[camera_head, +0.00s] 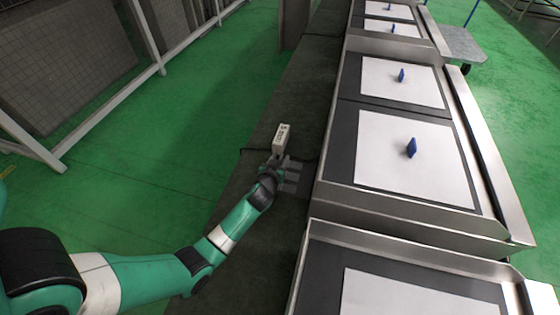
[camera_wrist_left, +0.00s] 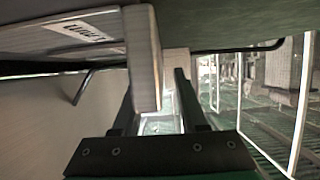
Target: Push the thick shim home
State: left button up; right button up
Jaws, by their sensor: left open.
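A pale block with a dark printed label (camera_head: 281,139) stands upright at my left gripper (camera_head: 276,163), on the dark strip left of the trays. In the left wrist view the labelled block (camera_wrist_left: 143,60) is close to the lens, with one narrow end in front of my left gripper's (camera_wrist_left: 158,85) fingers. The fingers are open, and the block hides part of the left one. I cannot tell whether they touch it. A smaller pale piece (camera_wrist_left: 176,62) shows behind it. I cannot tell which piece is the thick shim. My right gripper is not in view.
Metal-rimmed trays (camera_head: 400,232) run along the right, holding white panels (camera_head: 385,165), several with a blue piece such as this one (camera_head: 411,147). Flat grey pieces (camera_head: 292,176) lie beside my gripper. Open green floor (camera_head: 150,170) is at left.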

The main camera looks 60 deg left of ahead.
pick_arm(q)
grip_shut()
dwell(1.4)
